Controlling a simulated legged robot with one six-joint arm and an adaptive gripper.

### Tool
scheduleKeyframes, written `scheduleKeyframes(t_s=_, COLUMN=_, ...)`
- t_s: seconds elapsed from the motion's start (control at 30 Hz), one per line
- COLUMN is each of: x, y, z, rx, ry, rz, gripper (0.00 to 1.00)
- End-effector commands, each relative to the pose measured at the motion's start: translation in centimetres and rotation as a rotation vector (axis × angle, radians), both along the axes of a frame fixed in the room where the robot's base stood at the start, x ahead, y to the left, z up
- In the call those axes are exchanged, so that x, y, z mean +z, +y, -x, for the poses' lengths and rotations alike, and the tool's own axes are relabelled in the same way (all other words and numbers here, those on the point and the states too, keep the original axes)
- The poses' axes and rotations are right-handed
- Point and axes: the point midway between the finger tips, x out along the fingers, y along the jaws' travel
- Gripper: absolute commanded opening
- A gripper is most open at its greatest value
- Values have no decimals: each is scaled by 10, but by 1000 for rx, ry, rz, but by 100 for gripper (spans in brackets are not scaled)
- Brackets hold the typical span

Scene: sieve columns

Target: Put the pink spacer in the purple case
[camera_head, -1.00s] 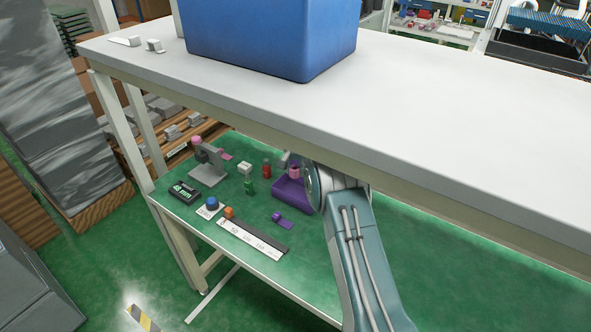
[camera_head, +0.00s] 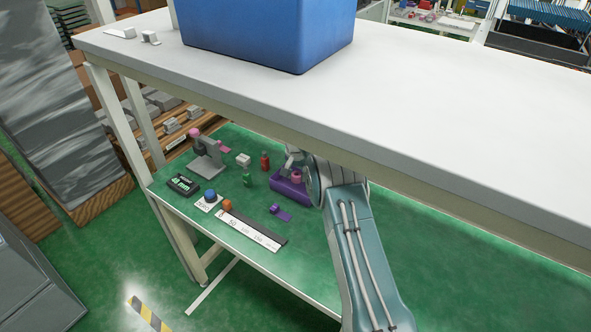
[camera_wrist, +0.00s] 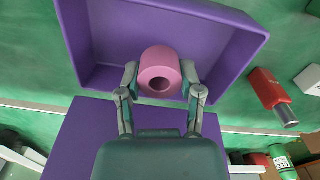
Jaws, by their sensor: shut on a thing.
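The pink spacer (camera_wrist: 160,71) is a short ring with a round hole. In the wrist view my gripper (camera_wrist: 160,84) is shut on it, one finger at each side. The spacer is over the open inside of the purple case (camera_wrist: 248,38), near the side closest to my gripper. I cannot tell whether it touches the case floor. In the head view the spacer (camera_head: 297,176) shows at the case (camera_head: 284,193), and my gripper (camera_head: 296,163) is partly hidden by my arm.
The white upper shelf (camera_head: 440,110) overhangs the green table.

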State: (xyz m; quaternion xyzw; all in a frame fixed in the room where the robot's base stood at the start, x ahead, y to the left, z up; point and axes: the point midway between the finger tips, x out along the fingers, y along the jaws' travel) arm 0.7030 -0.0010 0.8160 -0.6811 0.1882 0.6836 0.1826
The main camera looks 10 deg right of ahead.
Motion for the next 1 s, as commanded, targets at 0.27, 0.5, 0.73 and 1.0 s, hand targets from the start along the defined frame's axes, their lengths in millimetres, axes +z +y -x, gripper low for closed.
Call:
scheduleKeyframes(t_s=0.27, x=-10, y=2, z=0, rx=0, ry=0, rz=1, gripper=23)
scheduleKeyframes(t_s=0.5, x=-10, y=2, z=0, rx=0, ry=0, rz=1, gripper=70)
scheduleKeyframes(t_s=0.73, x=-10, y=1, z=0, rx=0, ry=0, rz=1, gripper=88)
scheduleKeyframes(t_s=1.0, x=-6, y=2, z=0, rx=0, ry=-1, rz=2, gripper=88)
